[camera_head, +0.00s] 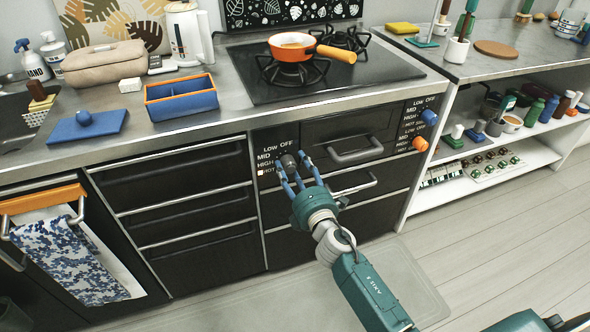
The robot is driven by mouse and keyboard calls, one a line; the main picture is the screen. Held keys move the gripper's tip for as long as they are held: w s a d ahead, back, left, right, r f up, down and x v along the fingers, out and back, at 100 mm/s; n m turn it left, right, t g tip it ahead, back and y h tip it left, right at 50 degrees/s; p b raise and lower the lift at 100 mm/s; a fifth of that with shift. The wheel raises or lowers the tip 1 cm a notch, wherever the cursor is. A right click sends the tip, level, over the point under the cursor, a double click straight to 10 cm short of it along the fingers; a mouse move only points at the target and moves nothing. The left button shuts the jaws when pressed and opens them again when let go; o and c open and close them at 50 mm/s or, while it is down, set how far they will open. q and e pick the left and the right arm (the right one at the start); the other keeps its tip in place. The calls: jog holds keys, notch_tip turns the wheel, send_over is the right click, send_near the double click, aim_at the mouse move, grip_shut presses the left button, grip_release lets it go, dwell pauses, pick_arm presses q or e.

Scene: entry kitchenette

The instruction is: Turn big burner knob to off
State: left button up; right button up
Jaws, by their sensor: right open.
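A dark round knob (289,160) is on the black front panel under the left side of the cooktop, beside white LOW, OFF, MID and HIGH labels. Its pointer is too small to read. My right gripper (292,163) reaches up to it from the lower right, with its blue fingers open and one on each side of the knob. I cannot tell whether the fingers touch it. A blue knob (429,117) and an orange knob (420,144) are on the panel's right end. My left gripper is not in view.
An orange pan (293,46) with a yellow-orange handle sits on the left burner of the cooktop (385,72). A drawer handle (355,151) sticks out right of my gripper. A blue-and-orange box (181,99) stands on the counter. The floor in front is clear.

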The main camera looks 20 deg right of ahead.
jog(key=s, duration=1.2)
jog(key=shift+d, duration=0.25)
